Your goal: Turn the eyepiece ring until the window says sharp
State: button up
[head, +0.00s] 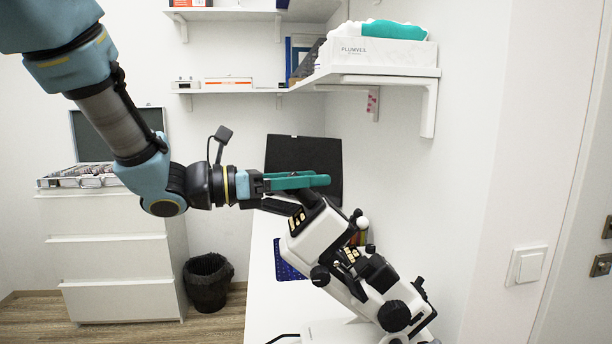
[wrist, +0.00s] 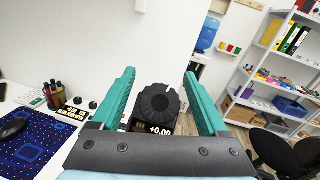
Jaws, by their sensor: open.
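The white lensmeter-like instrument (head: 318,240) stands tilted on the white table in the head view. Its black eyepiece ring (wrist: 158,101) shows in the wrist view between my two teal fingers, with a gap on each side. A pale mark is on the ring's upper right. The small dark window (wrist: 157,130) below the ring reads "+0.00"; I cannot read the word "sharp" in it. My gripper (head: 328,180) is open, its fingers at the instrument's upper end in the head view. I cannot tell whether they touch it. My gripper also shows in the wrist view (wrist: 159,72).
A blue patterned mat (wrist: 38,140), a mouse (wrist: 12,128) and a pen holder (wrist: 54,96) lie left in the wrist view. A black panel (head: 303,155) stands behind my gripper. A wall shelf (head: 375,76) hangs above right. A black bin (head: 208,284) stands on the floor.

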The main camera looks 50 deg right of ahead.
jog(key=shift+c, duration=0.3)
grip_shut()
dwell(0.4)
